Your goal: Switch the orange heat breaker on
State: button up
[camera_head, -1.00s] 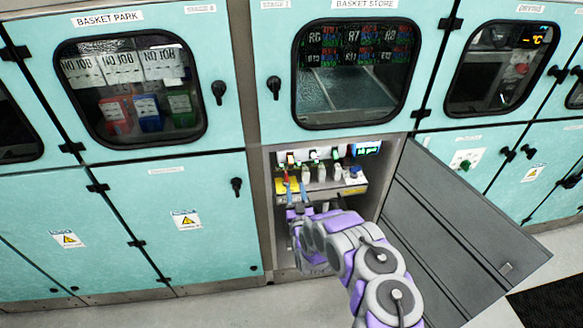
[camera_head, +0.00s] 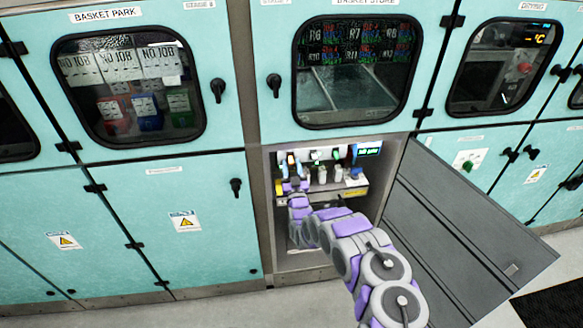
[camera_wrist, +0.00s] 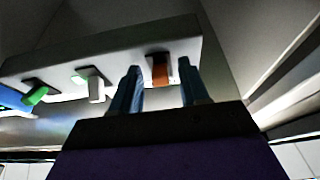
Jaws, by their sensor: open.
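The orange heat breaker (camera_wrist: 160,70) is a small orange lever on a pale panel strip (camera_wrist: 120,55). It shows between my two blue-grey fingers in the wrist view. My gripper (camera_wrist: 160,88) is open, with one finger on each side of the lever; I cannot tell whether either touches it. In the head view my gripper (camera_head: 292,176) is at the left end of the switch row inside the open cabinet, partly hiding that end. A white switch (camera_wrist: 96,85) and a green switch (camera_wrist: 35,94) sit to the left in the wrist view.
The grey cabinet door (camera_head: 455,235) hangs open to the right of my arm. Several pale connectors (camera_head: 322,174) line a ledge under the switches. The cabinet's side walls limit room.

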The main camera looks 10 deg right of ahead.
aim_at(290, 157)
grip_shut()
jog(key=shift+r, duration=0.1)
dwell(0.3)
jog(key=r+g+p, duration=0.1)
jog(key=p, duration=0.1)
jog(key=shift+p, duration=0.3)
jog(key=r+g+p, duration=0.1)
jog(key=g+p, duration=0.1)
jog(key=p, duration=0.1)
jog(key=shift+s, duration=0.1)
jog(key=g+p, duration=0.2)
jog(key=shift+r+p, duration=0.3)
jog(key=shift+p, duration=0.05)
jog(key=shift+r+g+p, duration=0.15)
jog(key=shift+g+p, duration=0.15)
jog(key=shift+g, duration=0.55)
jog(key=shift+r+g+p, duration=0.15)
jog(key=shift+g+p, duration=0.1)
jog(key=shift+g, duration=0.6)
